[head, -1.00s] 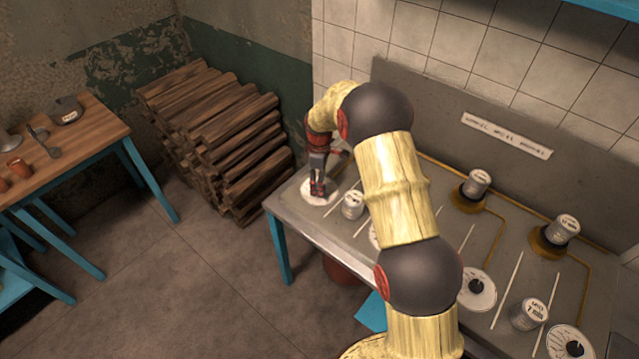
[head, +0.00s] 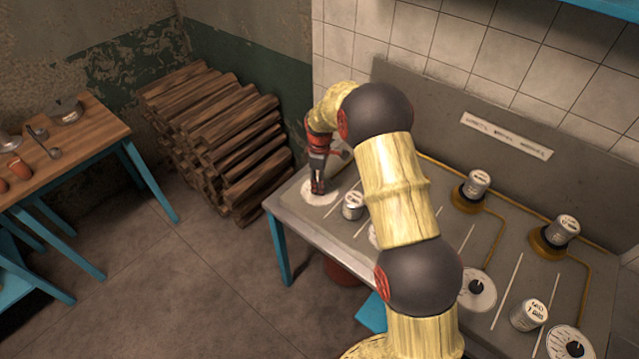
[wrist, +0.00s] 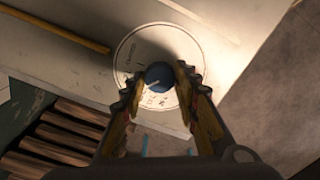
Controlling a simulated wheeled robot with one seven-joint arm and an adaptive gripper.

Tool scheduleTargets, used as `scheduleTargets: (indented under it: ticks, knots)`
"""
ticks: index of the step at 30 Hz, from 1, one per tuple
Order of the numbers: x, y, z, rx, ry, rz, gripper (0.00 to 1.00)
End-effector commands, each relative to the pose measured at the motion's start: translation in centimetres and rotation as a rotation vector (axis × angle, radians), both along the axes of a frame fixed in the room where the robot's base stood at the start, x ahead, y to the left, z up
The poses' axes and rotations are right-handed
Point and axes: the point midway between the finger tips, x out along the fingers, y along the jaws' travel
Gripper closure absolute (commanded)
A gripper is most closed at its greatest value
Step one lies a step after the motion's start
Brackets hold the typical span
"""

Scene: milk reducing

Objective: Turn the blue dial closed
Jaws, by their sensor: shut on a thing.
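The blue dial (wrist: 159,76) sits at the middle of a round white plate (wrist: 138,50) with dark markings, on the grey metal table. In the wrist view my gripper (wrist: 160,82) has a finger on each side of the dial and is shut on it. A pale pointer line shows on the dial's top; I cannot tell exactly which marking it meets. In the head view my gripper (head: 318,190) points down on the white plate (head: 313,198) at the table's left end, and hides the dial there.
A silver can (head: 353,205) stands close to the right of my gripper. More cans (head: 529,314) and other dial plates (head: 478,289) are further right on the table (head: 300,225). Stacked logs (head: 215,140) lie left of the table.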

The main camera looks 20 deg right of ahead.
Motion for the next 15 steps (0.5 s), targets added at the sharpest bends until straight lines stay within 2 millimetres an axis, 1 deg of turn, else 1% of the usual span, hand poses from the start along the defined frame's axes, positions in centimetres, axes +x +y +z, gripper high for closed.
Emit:
scheduleTargets:
  ticks: [8, 15]
  knots:
    - [0.02, 0.0, 0.09, 0.0, 0.0, -0.052, 0.95]
    - [0.0, 0.0, 0.17, 0.0, 0.0, -0.202, 0.95]
